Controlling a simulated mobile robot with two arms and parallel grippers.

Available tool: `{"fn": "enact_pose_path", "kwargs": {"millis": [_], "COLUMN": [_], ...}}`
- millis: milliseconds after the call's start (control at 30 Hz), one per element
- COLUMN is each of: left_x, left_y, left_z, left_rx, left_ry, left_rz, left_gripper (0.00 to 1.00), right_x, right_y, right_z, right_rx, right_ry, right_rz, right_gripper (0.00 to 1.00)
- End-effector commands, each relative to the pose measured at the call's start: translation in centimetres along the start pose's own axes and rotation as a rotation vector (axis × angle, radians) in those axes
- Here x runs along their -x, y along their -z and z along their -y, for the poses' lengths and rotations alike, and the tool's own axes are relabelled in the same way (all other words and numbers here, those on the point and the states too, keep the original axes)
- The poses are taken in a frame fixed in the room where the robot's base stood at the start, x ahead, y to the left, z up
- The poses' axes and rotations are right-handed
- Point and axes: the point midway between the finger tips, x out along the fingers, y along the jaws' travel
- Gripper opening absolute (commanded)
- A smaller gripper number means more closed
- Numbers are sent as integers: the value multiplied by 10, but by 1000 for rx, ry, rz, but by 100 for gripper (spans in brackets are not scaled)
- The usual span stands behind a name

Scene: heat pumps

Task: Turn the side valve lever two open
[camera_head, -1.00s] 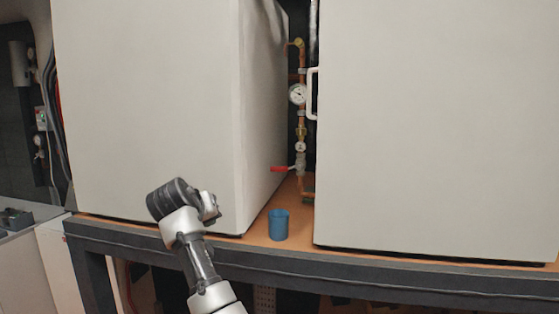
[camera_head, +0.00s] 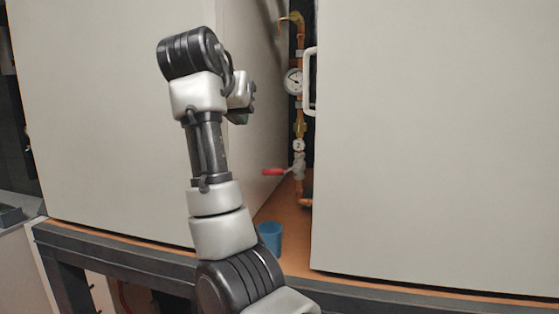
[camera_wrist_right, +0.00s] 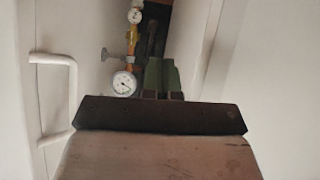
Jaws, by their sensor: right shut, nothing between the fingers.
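The red valve lever (camera_head: 275,172) sticks out to the left, roughly level, from the copper pipe (camera_head: 299,125) in the gap between two white cabinets. My right gripper (camera_head: 240,117) is up and to the left of the lever, in front of the left cabinet and apart from the lever. It is mostly hidden behind my own wrist. In the right wrist view its green fingers (camera_wrist_right: 161,76) are together with nothing between them, and the red lever does not show. My left gripper is not in view.
A round gauge (camera_head: 293,81) sits on the pipe above the lever, and it also shows in the wrist view (camera_wrist_right: 124,83). A white handle (camera_head: 309,82) is on the right cabinet (camera_head: 430,140). A blue cup (camera_head: 271,237) stands on the orange shelf, partly behind my arm. The left cabinet (camera_head: 100,120) flanks the gap.

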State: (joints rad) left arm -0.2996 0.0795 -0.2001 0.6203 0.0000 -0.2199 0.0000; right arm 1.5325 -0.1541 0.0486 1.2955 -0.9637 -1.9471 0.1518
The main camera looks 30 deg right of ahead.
Motion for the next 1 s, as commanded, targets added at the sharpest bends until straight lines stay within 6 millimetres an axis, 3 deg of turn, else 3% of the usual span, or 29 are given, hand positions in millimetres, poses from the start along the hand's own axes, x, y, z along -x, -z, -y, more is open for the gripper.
{"fn": "enact_pose_path", "kwargs": {"millis": [133, 267, 1000], "left_x": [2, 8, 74], "left_y": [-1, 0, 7], "left_z": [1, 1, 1], "left_rx": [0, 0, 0], "left_ry": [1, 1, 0], "left_rz": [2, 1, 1], "left_gripper": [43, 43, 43], "right_x": [-2, -17, -176], "right_y": [1, 2, 4], "right_z": [-1, -1, -2], "right_rx": [-3, -3, 0], "right_ry": [1, -1, -2], "right_rz": [0, 2, 3], "right_gripper": [0, 0, 0]}}
